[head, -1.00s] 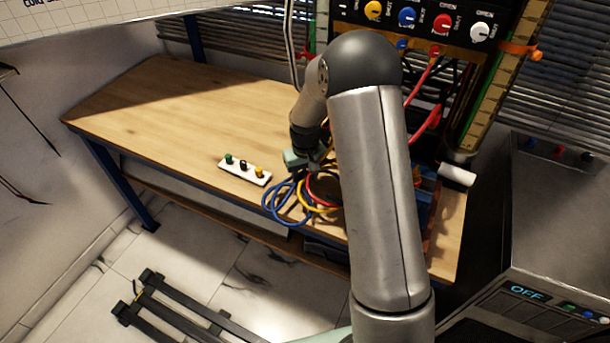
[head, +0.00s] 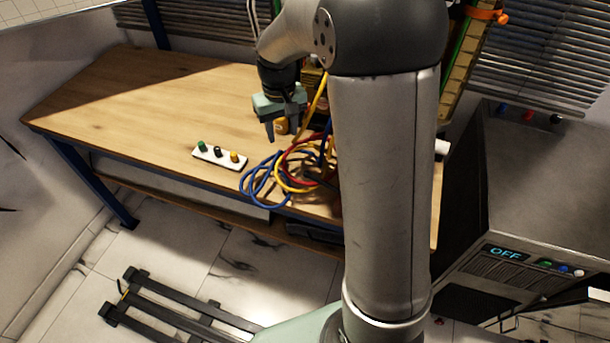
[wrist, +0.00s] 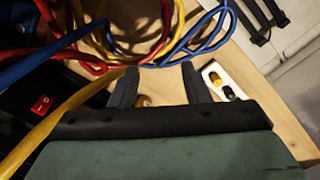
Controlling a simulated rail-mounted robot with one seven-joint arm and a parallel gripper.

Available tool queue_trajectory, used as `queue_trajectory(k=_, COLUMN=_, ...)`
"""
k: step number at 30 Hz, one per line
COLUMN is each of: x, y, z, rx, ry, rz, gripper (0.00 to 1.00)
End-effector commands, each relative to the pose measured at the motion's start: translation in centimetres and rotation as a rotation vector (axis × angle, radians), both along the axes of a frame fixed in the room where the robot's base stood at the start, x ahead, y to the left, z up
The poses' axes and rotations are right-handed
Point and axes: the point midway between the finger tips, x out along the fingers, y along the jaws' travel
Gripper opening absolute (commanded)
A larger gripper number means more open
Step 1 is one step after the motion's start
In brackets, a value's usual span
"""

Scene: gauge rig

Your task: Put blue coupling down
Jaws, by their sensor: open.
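My gripper (head: 283,134) is open above the table, just behind the coiled hoses. In the wrist view its two fingers (wrist: 160,68) stand apart with no coupling between their tips. A blue hose (head: 256,188) lies in loops at the table's front edge, and its loops also show beyond the fingertips in the wrist view (wrist: 208,42). I cannot make out the blue coupling itself in either view; the hose ends are hidden in the tangle or behind my arm.
Red (head: 283,160) and yellow (head: 281,181) hoses tangle with the blue one. A white strip with green, black and yellow knobs (head: 219,155) lies left of them. A small yellow-brown object (head: 281,126) shows near the fingers. The table's left part (head: 140,105) is clear.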

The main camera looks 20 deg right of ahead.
Motion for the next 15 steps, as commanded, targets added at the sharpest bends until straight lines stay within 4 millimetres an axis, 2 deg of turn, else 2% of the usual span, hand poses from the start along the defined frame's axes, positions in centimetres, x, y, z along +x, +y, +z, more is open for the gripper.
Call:
queue_trajectory(k=1, x=-2.7, y=0.1, z=1.5, rx=-0.002, ry=-0.010, rz=-0.006, gripper=0.43)
queue_trajectory(k=3, x=-6.9, y=0.2, z=2.8, rx=-0.002, ry=-0.016, rz=-0.018, gripper=0.43)
queue_trajectory(k=6, x=-12.9, y=0.3, z=3.7, rx=-0.002, ry=-0.024, rz=-0.036, gripper=0.43)
queue_trajectory(k=9, x=-18.2, y=0.3, z=3.7, rx=0.002, ry=-0.031, rz=-0.054, gripper=0.43)
queue_trajectory(k=12, x=-22.1, y=0.3, z=3.1, rx=0.007, ry=-0.035, rz=-0.066, gripper=0.43)
queue_trajectory(k=14, x=-23.7, y=0.3, z=2.8, rx=0.009, ry=-0.036, rz=-0.071, gripper=0.43)
queue_trajectory(k=15, x=-24.4, y=0.3, z=2.6, rx=0.010, ry=-0.037, rz=-0.074, gripper=0.47)
